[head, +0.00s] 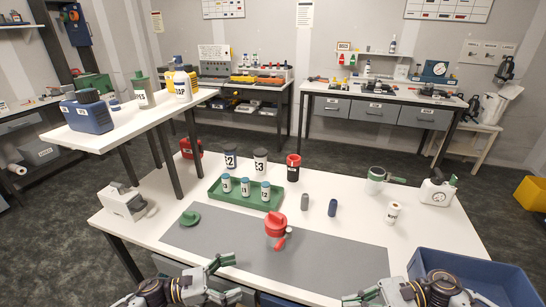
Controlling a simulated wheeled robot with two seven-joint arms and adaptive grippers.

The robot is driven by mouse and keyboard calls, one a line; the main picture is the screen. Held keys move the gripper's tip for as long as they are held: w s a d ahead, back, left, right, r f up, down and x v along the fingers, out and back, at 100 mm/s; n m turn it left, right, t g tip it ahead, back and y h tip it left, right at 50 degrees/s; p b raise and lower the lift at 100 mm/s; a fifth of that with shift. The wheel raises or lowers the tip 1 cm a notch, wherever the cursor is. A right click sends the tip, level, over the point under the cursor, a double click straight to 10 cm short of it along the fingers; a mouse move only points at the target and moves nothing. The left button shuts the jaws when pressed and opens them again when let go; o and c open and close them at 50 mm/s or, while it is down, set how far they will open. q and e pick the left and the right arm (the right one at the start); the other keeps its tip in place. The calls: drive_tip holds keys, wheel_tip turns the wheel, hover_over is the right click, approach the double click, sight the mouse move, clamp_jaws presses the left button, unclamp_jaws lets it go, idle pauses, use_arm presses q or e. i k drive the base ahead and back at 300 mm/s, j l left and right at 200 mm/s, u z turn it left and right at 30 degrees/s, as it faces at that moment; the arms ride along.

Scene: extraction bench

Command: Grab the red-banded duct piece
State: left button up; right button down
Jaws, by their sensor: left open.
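A black cylinder with red bands (293,168) and a pale label stands upright at the back middle of the white table (340,190). It best fits the red-banded duct piece. Two similar cylinders, marked E2 (230,160) and E3 (260,161), stand to its left. My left gripper (232,279) is open and empty over the front of the table, well short of the cylinder. My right gripper (358,298) is at the bottom edge, partly cut off, far from the cylinder; its jaw state is unclear.
A green tray (228,201) with several small labelled bottles and a red lidded pot (276,225) stand between my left gripper and the cylinder. Two small grey and blue cylinders stand right of the tray. A blue bin (490,268) is front right. The grey mat's (335,255) right part is clear.

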sight(272, 238)
drive_tip(key=k, duration=1.05)
